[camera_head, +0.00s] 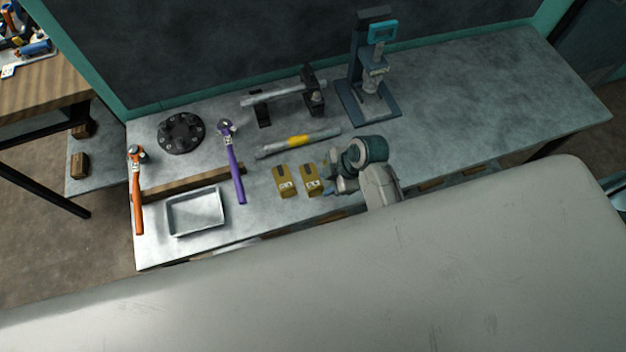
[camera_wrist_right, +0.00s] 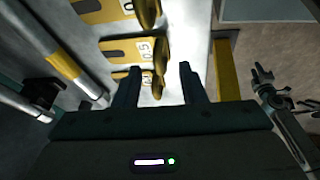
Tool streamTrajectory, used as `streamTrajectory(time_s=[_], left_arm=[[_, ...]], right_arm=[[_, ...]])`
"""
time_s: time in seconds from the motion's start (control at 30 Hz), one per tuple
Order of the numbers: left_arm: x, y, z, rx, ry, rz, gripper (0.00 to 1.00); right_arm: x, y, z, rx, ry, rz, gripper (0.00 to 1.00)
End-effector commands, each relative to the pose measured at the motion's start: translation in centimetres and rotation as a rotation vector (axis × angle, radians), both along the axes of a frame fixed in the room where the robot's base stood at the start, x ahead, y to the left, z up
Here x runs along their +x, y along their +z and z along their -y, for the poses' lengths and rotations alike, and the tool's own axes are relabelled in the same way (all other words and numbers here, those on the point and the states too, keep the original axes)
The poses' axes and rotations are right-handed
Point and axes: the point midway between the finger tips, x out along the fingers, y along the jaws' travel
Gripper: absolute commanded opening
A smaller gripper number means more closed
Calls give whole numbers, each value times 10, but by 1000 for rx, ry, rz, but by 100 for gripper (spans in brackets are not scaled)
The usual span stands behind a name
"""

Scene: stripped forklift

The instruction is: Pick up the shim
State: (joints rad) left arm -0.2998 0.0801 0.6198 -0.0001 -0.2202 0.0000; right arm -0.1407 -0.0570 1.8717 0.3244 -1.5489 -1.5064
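Yellow slotted shims with printed numbers and bent-up tabs lie in a row on the grey bench (camera_head: 450,85). In the head view, one shim (camera_head: 284,181) lies on the left and another (camera_head: 311,179) lies beside my right gripper (camera_head: 331,180). In the wrist view, one shim (camera_wrist_right: 98,13) is at the top, one marked 0.5 (camera_wrist_right: 122,50) is below it, and a third (camera_wrist_right: 147,78) shows between my right gripper's fingers (camera_wrist_right: 158,72). These fingers are apart, either side of the third shim's tab, with no visible grip. My left gripper is not seen in the head view.
A tube with a yellow band (camera_head: 298,142) lies behind the shims. A purple-handled tool (camera_head: 236,172), an orange-handled tool (camera_head: 137,190) and a metal tray (camera_head: 196,212) are to the left. A press-like stand (camera_head: 357,75) is behind. The bench's right side is clear.

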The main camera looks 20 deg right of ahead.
Motion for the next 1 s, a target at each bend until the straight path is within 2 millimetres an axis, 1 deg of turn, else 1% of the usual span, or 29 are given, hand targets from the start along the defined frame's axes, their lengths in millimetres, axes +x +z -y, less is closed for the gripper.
streamTrajectory(time_s=[0.03,0.1,0.2,0.3,0.57,0.7,0.73,0.77,1.0], left_arm=[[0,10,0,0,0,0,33],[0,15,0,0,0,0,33],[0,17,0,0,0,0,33],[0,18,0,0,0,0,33],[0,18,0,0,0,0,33],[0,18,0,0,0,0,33],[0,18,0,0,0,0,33],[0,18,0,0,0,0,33],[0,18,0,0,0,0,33]], right_arm=[[2,-1,-2,0,1,-4,37],[5,-9,-5,0,0,-3,37],[7,-22,-10,1,0,-3,37],[8,-29,-12,1,1,-1,37],[8,-32,-13,0,1,0,37],[8,-32,-13,0,0,0,10],[8,-32,-13,0,0,0,4],[8,-32,-13,0,0,0,0],[8,-31,-13,0,0,1,0]])
